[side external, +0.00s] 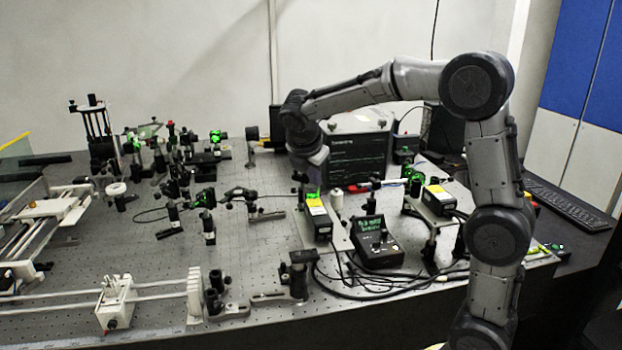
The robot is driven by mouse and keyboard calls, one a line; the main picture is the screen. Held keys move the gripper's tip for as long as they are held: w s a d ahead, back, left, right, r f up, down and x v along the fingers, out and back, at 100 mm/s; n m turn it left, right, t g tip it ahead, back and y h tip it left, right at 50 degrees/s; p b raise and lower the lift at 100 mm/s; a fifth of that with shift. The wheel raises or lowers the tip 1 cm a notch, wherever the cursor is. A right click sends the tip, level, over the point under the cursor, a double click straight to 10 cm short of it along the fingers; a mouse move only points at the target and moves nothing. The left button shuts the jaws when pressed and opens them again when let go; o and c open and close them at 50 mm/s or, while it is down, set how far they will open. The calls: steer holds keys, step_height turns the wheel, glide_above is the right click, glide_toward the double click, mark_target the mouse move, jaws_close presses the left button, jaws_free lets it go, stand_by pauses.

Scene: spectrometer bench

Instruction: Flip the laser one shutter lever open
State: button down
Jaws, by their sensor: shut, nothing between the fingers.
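Two black laser boxes with yellow labels stand on the bench. The left laser (318,216) is on a light plate near the middle; the right laser (439,200) is on a raised plate. No label tells me which is laser one. Green light shows at the rear end of the left laser. A shutter lever is too small to make out on either box. My gripper (317,178) points down just above and behind the left laser, shut and empty. Its fingertips are small and partly blend into the dark background, so I cannot tell whether they touch anything.
A black control box (375,243) with a lit display sits right of the left laser, with black cables (350,287) in front. A large dark unit (357,158) stands behind my gripper. Optic mounts crowd the left; bare breadboard (255,245) lies left of the left laser.

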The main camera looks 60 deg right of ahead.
steer(key=shift+s+d+r+m+t+y, duration=0.1)
steer(key=shift+s+d+m+t+y, duration=0.2)
steer(key=shift+s+d+t+y, duration=0.2)
steer(key=s+d+t+y, duration=0.1)
steer(key=s+d+f+y, duration=0.1)
steer(key=s+d+m+t, duration=0.1)
steer(key=shift+s+d+f+t+y, duration=0.3)
steer(key=shift+f+y, duration=0.05)
steer(key=shift+y, duration=0.05)
stand_by(0.4)
steer(key=shift+w+a, duration=0.1)
steer(key=shift+a, duration=0.05)
